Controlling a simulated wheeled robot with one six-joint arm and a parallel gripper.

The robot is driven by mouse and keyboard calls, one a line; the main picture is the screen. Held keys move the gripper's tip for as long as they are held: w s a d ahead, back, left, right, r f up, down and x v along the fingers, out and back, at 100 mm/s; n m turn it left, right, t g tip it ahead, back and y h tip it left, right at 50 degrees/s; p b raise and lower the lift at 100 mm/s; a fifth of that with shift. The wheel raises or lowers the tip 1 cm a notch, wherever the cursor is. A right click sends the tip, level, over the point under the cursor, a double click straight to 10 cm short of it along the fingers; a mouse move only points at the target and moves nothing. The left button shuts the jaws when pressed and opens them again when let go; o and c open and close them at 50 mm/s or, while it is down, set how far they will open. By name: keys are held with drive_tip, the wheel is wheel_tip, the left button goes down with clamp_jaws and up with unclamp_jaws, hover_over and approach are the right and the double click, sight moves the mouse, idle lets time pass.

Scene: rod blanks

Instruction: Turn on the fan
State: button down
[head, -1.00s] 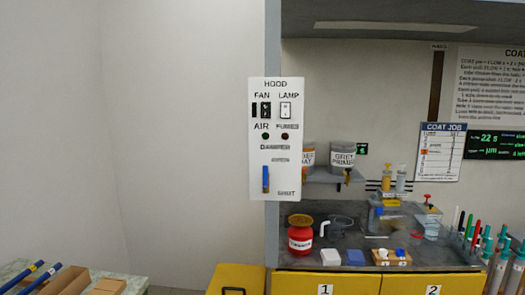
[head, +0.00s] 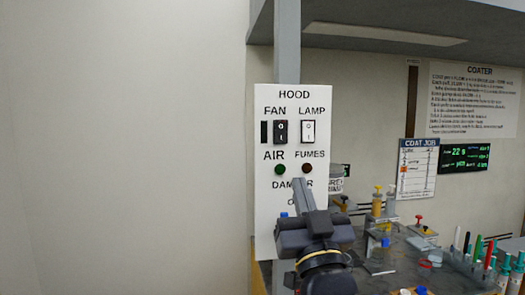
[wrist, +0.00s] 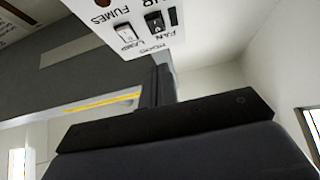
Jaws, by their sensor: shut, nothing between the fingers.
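The white HOOD panel (head: 267,200) is mounted on a grey post. Its FAN switch (head: 280,132) is a black rocker at the upper left, with a black strip beside it. The FAN switch also shows upside down at the top of the wrist view (wrist: 154,22). The white LAMP switch (head: 308,131) is to its right. The AIR light (head: 280,169) is dark green and the FUMES light (head: 307,168) dark red. My gripper (head: 301,184) is shut and empty, in front of the panel below the lights. It hides most of the damper area.
A bench (head: 440,272) with bottles and pens lies to the right of the panel. A COAT JOB sheet (head: 417,168) and a green-text display (head: 464,158) are on the back wall. A grey hood edge (head: 375,20) overhangs above. The wall left of the panel is bare.

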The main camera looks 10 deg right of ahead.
drive_tip(key=shift+s+r, duration=0.1)
drive_tip(key=p, duration=0.4)
approach(281, 136)
wheel_tip(281, 136, up, 4)
drive_tip(key=shift+w+p, duration=0.35)
drive_tip(key=shift+w, duration=1.95)
